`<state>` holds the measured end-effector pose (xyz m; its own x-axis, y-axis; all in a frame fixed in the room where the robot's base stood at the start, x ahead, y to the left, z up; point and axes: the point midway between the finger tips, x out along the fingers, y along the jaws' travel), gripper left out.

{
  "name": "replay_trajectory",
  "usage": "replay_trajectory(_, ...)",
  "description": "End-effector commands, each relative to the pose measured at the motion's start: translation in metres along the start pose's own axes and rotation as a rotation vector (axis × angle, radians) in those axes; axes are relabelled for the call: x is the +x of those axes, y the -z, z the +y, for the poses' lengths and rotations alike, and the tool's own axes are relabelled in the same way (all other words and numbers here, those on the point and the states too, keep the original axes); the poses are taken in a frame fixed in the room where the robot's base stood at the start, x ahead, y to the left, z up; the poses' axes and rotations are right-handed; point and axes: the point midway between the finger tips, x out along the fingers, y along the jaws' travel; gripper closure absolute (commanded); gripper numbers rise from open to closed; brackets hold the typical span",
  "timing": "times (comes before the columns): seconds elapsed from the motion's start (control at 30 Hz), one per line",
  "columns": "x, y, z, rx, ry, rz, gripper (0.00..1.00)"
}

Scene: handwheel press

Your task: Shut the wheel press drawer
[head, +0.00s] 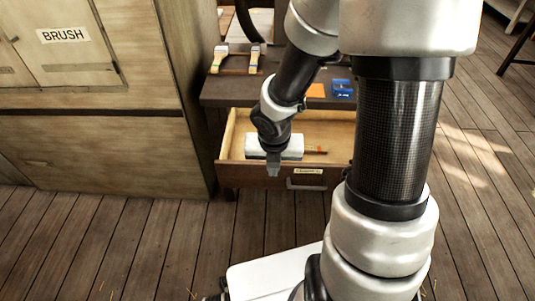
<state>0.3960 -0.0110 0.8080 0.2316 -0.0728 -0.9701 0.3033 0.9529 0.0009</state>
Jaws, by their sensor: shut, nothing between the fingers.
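The wheel press drawer (240,172) stands pulled out from under a dark tabletop in the head view. Its dark front has a small label and a metal handle (307,183). My gripper (273,170) points down at the left part of the drawer front, left of the handle, and its fingers are shut. I cannot tell whether the fingertips touch the front. Inside the drawer lie a white block-like item (290,146) and a thin orange-brown item (315,151). My arm hides the drawer's right end and part of its inside.
On the dark tabletop (225,92) lie brushes (238,62), an orange piece (316,90) and a blue item (343,88). A dark wheel rim (245,22) shows behind. A wooden cabinet (95,145) labelled BRUSH borders the left. The plank floor in front is mostly clear.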

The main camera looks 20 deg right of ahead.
Motion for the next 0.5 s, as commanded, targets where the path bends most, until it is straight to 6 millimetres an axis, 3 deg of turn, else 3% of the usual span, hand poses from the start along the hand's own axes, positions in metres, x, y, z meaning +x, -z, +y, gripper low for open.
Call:
replay_trajectory(0.03, 0.016, 0.003, 0.001, -0.001, 0.000, 0.002, 1.00)
replay_trajectory(0.4, 0.094, 0.002, 0.000, 0.002, 0.002, 0.001, 1.00)
replay_trajectory(0.5, 0.090, -0.017, -0.001, 0.009, 0.001, -0.002, 1.00)
